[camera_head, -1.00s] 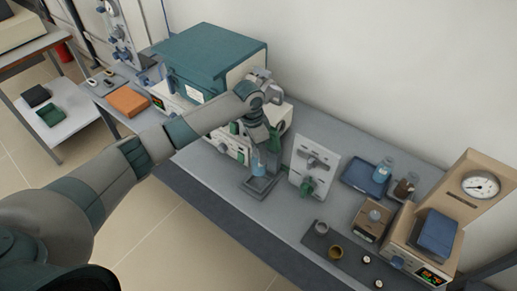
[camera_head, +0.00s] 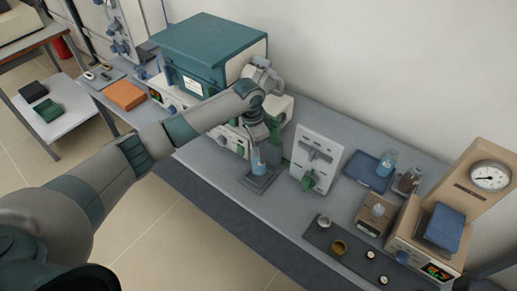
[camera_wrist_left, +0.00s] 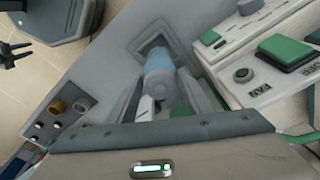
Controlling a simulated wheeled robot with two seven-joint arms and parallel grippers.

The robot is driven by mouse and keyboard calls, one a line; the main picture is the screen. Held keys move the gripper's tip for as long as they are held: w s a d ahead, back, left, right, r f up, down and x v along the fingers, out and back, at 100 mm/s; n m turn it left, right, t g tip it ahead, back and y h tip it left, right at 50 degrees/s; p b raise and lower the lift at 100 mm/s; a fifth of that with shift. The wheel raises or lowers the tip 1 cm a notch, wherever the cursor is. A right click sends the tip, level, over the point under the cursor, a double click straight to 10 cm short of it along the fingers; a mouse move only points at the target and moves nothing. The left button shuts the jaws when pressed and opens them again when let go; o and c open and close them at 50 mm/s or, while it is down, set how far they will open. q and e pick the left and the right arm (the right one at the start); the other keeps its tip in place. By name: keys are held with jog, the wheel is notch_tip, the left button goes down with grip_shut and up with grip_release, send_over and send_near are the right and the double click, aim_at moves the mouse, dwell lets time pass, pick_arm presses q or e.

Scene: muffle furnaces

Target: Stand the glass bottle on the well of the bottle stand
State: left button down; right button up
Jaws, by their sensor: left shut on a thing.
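The glass bottle (camera_head: 258,161), with blue liquid, is upright over the dark bottle stand (camera_head: 250,183) on the bench. My left gripper (camera_head: 262,144) reaches down and is shut on the upper part of the bottle. In the left wrist view the bottle (camera_wrist_left: 159,62) lies between the left gripper's fingers (camera_wrist_left: 178,98), its lower end over the square recess of the stand (camera_wrist_left: 146,41). I cannot tell whether its base touches the well, which the bottle hides. A dark claw-like part (camera_wrist_left: 12,53) at the left edge of that view seems to be my right gripper, too small to read.
A teal-topped furnace (camera_head: 212,45) stands behind and left of the stand. A grey upright panel with a green knob (camera_head: 315,160) is close on the right.

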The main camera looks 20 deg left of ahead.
pick_arm(q)
jog(key=shift+f+b, duration=0.45)
jog(key=shift+f, duration=1.25)
jog(key=c, duration=0.8)
grip_release()
